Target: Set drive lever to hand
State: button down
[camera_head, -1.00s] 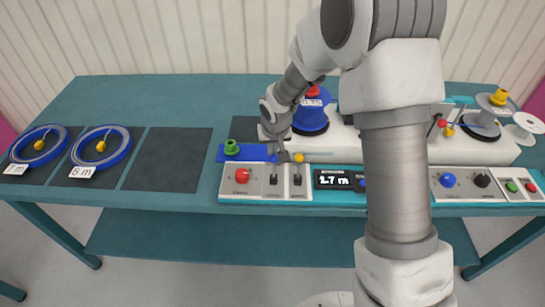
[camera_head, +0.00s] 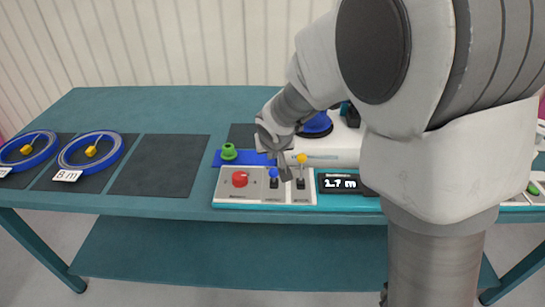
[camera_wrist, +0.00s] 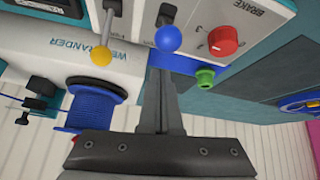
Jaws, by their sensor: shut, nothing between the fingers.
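The control panel (camera_head: 222,188) has two levers beside a red brake knob (camera_head: 240,179). The blue-knobbed lever (camera_head: 273,172) sits lower, nearer the panel's front, than the yellow-knobbed lever (camera_head: 302,158), which points up and back. Both also show in the wrist view, the blue knob (camera_wrist: 168,38) and the yellow knob (camera_wrist: 101,56). I cannot read which is labelled drive. My gripper (camera_head: 286,174) is shut and empty, close beside the blue knob and between the levers in the head view. In the wrist view its fingertips (camera_wrist: 159,75) lie just behind the blue knob; contact is unclear.
A green knob (camera_head: 228,152) stands on a blue piece behind the panel. A length display (camera_head: 338,183) reading 1.7 m is to the right. A blue reel (camera_wrist: 95,108) is on the machine. Blue coils (camera_head: 92,152) lie on mats at left; one dark mat (camera_head: 160,165) is empty.

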jog(key=shift+r, duration=0.1)
jog(key=shift+r+p, duration=0.5)
jog(key=shift+r, duration=0.25)
